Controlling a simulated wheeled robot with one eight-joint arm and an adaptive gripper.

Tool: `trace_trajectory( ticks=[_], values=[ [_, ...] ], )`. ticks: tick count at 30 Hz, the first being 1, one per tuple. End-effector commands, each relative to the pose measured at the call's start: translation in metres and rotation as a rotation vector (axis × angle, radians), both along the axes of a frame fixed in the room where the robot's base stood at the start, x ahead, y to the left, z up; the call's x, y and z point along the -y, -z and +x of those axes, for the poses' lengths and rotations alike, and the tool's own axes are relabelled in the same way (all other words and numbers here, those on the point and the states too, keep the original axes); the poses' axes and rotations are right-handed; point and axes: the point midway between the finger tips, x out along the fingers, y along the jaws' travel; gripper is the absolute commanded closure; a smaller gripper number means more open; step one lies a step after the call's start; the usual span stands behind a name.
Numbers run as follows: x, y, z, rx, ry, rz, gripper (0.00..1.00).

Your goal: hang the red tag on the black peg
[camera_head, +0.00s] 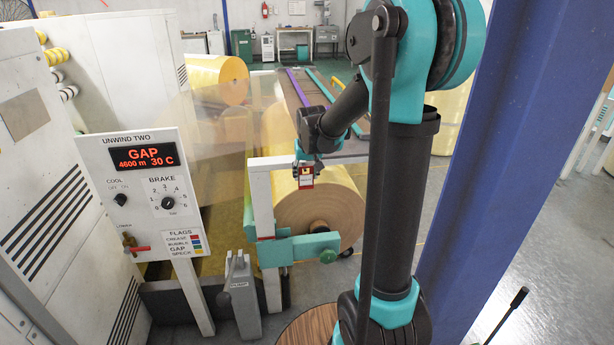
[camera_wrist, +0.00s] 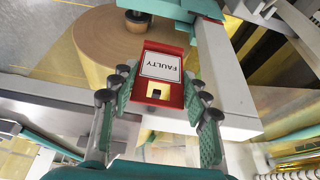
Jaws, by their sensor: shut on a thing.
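The red tag (camera_wrist: 180,95) has a white label reading FAULTY and a small square hole, through which a pale surface shows. My gripper (camera_wrist: 162,84) has its two green-padded fingers on either side of the tag and is shut on it. In the head view my gripper (camera_head: 307,166) points down and holds the tag (camera_head: 306,181) upright in front of the large roll's face, beside the white post. I cannot pick out the black peg for sure in either view.
The large tan roll (camera_head: 318,209) sits behind the tag. The white post (camera_head: 262,205) and green clamp arm (camera_head: 300,248) stand close by on the left. A control panel (camera_head: 145,190) reading GAP is farther left. A blue column (camera_head: 500,170) stands on the right.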

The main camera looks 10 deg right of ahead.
Motion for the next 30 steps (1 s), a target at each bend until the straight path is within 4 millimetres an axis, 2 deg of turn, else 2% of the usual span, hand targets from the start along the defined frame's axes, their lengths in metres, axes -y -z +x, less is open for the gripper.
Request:
trace_trajectory(
  ticks=[15, 30],
  values=[
    [0.0, 0.003, 0.028, 0.0, 0.0, 0.0, 0.69],
    [0.0, 0.012, 0.038, 0.0, 0.0, 0.0, 0.69]
  ],
)
